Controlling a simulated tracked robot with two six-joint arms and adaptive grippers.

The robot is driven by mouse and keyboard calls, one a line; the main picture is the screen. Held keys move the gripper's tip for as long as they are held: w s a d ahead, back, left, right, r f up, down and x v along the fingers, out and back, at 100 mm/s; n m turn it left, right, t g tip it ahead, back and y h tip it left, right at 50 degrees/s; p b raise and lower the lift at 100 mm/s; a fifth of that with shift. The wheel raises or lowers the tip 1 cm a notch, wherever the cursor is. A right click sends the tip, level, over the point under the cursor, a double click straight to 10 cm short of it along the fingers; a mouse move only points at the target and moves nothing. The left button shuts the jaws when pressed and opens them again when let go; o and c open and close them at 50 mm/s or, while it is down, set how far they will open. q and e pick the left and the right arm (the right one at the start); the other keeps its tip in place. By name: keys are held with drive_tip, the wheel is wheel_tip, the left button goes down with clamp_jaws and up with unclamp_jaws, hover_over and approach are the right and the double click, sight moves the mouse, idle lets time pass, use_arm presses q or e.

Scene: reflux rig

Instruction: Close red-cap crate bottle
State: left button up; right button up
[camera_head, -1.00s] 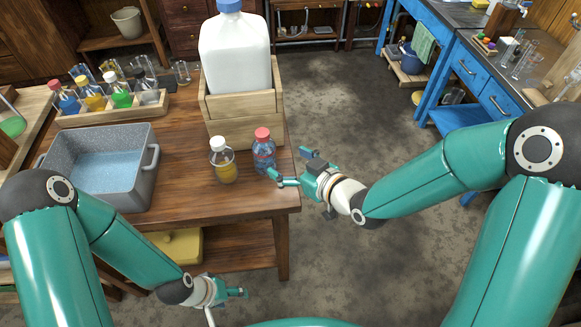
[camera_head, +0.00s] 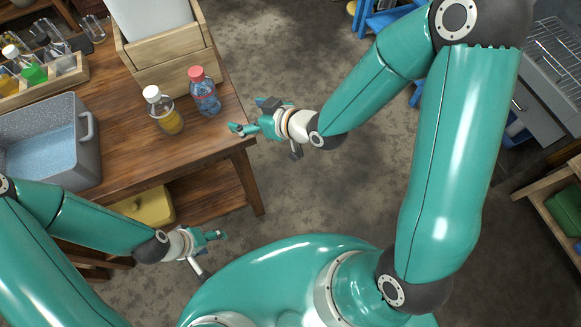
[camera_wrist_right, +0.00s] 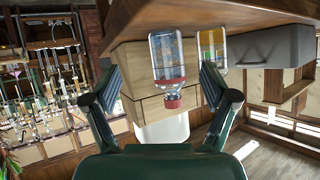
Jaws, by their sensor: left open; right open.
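The red-cap bottle (camera_head: 205,98), clear with a blue and red look, stands upright on the wooden table near its right edge. Its red cap (camera_head: 196,73) sits at the neck; I cannot tell how tight it is. My right gripper (camera_head: 250,116) is open beside the bottle, off the table's right edge, and apart from it. In the right wrist view, upside down, the bottle (camera_wrist_right: 166,60) and cap (camera_wrist_right: 173,101) show between the open fingers (camera_wrist_right: 160,82). My left gripper (camera_head: 213,240) is open and empty, low in front of the table.
A white-capped bottle with yellow liquid (camera_head: 170,122) stands just left of the red-cap one. Behind is a wooden crate (camera_head: 172,80) with a white jug (camera_head: 150,18). A grey basin (camera_head: 85,165) and a bottle rack (camera_head: 40,88) are left.

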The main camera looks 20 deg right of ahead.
drive_tip(key=s+d+f+m+g+h, duration=0.1)
drive_tip(key=s+d+f+m+g, duration=0.1)
drive_tip(key=s+f, duration=0.7)
drive_tip(key=s+d+f+m+g+h, duration=0.1)
drive_tip(key=s+f+m+g, duration=0.4)
drive_tip(key=f, duration=0.8)
drive_tip(key=s+g, duration=0.2)
drive_tip(key=s, duration=0.2)
drive_tip(key=shift+s+d+g+h, duration=0.25)
drive_tip(key=shift+d+g+h, duration=0.05)
drive_tip(key=shift+d, duration=0.05)
